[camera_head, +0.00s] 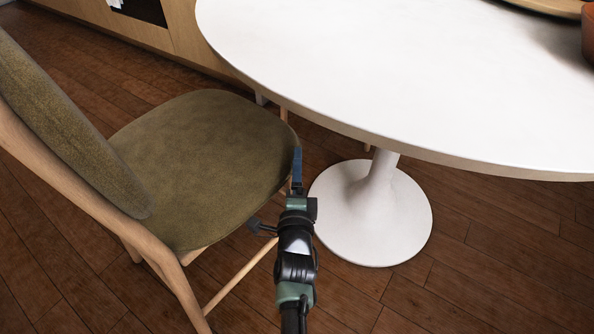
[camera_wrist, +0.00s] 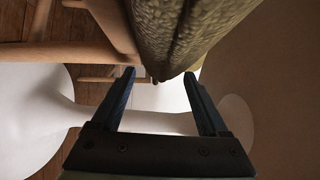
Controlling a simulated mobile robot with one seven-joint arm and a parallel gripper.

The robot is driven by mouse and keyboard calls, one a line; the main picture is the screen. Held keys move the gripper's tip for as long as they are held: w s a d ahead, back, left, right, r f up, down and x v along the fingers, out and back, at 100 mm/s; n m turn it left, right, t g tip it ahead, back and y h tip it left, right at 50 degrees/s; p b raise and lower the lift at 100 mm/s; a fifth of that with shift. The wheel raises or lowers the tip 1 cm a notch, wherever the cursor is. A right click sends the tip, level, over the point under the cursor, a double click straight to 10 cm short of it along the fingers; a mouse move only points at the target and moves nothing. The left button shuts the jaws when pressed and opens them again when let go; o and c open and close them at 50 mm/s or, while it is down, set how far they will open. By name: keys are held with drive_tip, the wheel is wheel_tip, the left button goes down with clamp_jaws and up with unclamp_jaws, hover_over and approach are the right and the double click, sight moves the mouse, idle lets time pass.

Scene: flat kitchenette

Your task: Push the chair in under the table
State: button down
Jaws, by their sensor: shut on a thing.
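The chair (camera_head: 205,150) has an olive fabric seat and backrest on a light wooden frame. It stands at the left, with its backrest at far left and the front of its seat close to the rim of the white round table (camera_head: 370,70). My gripper (camera_head: 297,160) is at the seat's right edge, beside the table's rim. In the wrist view, the fingers (camera_wrist: 160,74) stand apart on either side of the chair's seat edge (camera_wrist: 185,30), shut on it. The exact contact is partly hidden by the seat.
The table's white pedestal (camera_head: 375,220) with its round base stands just right of my gripper. A wooden cabinet (camera_head: 185,35) lies behind the chair. An orange pot (camera_head: 588,35) is on the table at far right. Wooden floor is clear at the bottom right.

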drive_tip(key=shift+c, duration=1.5)
unclamp_jaws()
drive_tip(key=shift+d+r, duration=0.2)
drive_tip(key=shift+d, duration=0.2)
drive_tip(key=o, duration=0.3)
drive_tip(key=shift+a+f, duration=0.1)
drive_tip(key=shift+a, duration=0.1)
drive_tip(key=s+p, duration=0.6)
drive_tip(key=s, duration=0.7)
drive_tip(key=shift+a, duration=0.4)
